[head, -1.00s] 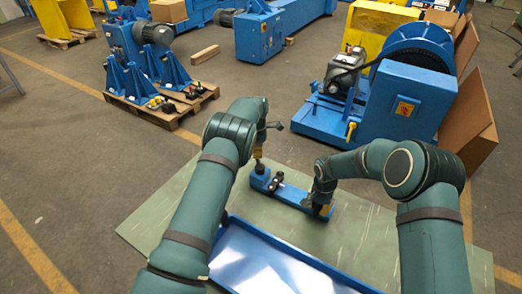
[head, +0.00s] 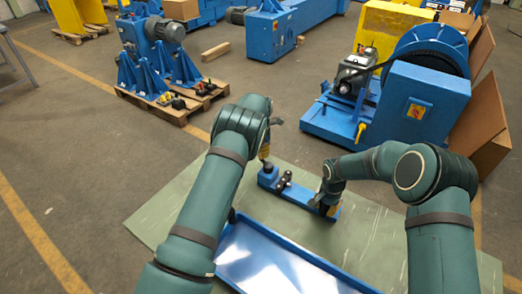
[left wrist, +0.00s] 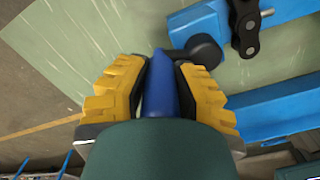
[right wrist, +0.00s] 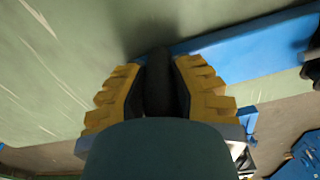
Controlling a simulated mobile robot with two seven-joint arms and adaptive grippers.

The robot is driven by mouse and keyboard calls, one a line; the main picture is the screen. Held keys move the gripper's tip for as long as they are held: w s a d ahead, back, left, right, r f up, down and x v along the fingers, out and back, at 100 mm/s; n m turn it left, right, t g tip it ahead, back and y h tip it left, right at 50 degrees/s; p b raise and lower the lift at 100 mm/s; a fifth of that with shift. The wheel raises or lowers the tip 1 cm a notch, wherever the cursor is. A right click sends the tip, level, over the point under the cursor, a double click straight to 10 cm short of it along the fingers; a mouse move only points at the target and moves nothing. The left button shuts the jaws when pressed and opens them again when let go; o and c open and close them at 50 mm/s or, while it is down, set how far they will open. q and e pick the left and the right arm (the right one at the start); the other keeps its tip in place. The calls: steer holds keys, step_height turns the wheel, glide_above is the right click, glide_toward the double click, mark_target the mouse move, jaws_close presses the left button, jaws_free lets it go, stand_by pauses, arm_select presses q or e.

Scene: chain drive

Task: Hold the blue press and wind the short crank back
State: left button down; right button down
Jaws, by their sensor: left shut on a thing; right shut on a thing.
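The blue press (head: 310,198) is a long blue bar lying on the green mat, with a dark piece of chain (head: 284,181) on it. It also shows in the left wrist view (left wrist: 278,108). At its left end is the short crank, with a dark round hub (left wrist: 204,50) and a blue handle (left wrist: 158,88). My left gripper (head: 264,152) is shut on that handle, above the press. My right gripper (head: 325,206) is shut on a black grip (right wrist: 158,82) at the press's right end. The fingers hide part of both grips.
A blue-rimmed tray (head: 225,244) with a shiny floor lies in front of the press, between my arms. The green mat (head: 160,208) is bare at the left. A blue machine (head: 412,105) and pallets (head: 172,112) stand on the floor beyond.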

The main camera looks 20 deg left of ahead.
arm_select(q)
steer(key=shift+a+f, duration=0.1)
arm_select(e)
steer(key=shift+d, duration=0.15)
arm_select(q)
steer(key=c, duration=0.7)
jaws_free()
steer(key=shift+r, duration=0.4)
step_height(320, 180, up, 11)
steer(key=shift+r, duration=0.15)
arm_select(e)
steer(key=c, duration=0.8)
jaws_free()
